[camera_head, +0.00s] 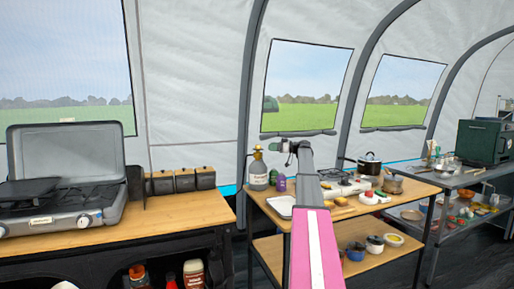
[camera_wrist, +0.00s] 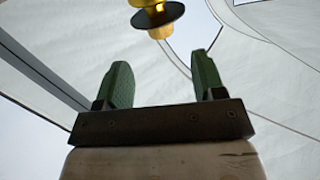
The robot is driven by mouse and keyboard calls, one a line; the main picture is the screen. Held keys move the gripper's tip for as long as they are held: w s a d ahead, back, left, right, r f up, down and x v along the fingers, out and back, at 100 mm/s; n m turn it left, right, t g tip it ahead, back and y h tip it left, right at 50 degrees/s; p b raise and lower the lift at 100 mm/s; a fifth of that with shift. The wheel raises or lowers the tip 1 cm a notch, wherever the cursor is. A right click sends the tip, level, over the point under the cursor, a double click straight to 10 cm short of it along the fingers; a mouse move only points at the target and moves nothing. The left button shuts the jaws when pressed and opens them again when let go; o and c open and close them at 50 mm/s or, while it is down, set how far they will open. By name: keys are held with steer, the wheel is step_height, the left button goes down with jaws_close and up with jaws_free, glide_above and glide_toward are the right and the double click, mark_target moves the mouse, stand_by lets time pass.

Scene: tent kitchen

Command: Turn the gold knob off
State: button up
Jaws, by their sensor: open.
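The gold knob (camera_wrist: 160,31) shows at the top edge of the wrist view, on a gold fitting with a dark disc (camera_wrist: 158,15). The frame's top edge cuts off the rest of the fitting. My gripper (camera_wrist: 164,80) is open and empty, with its two green fingers spread; the knob lies ahead of the fingertips and apart from them. In the head view, my gripper (camera_head: 279,146) is just right of the gold top (camera_head: 258,149) of a pale labelled canister (camera_head: 258,172), which stands upright on the wooden table. The exact gap between them is hard to tell there.
A purple and green container (camera_head: 281,183) stands right of the canister. The tent wall is behind.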

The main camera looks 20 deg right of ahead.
mark_target(258, 146)
steer(key=x, duration=0.9)
steer(key=shift+s, duration=0.1)
steer(key=c, duration=0.9)
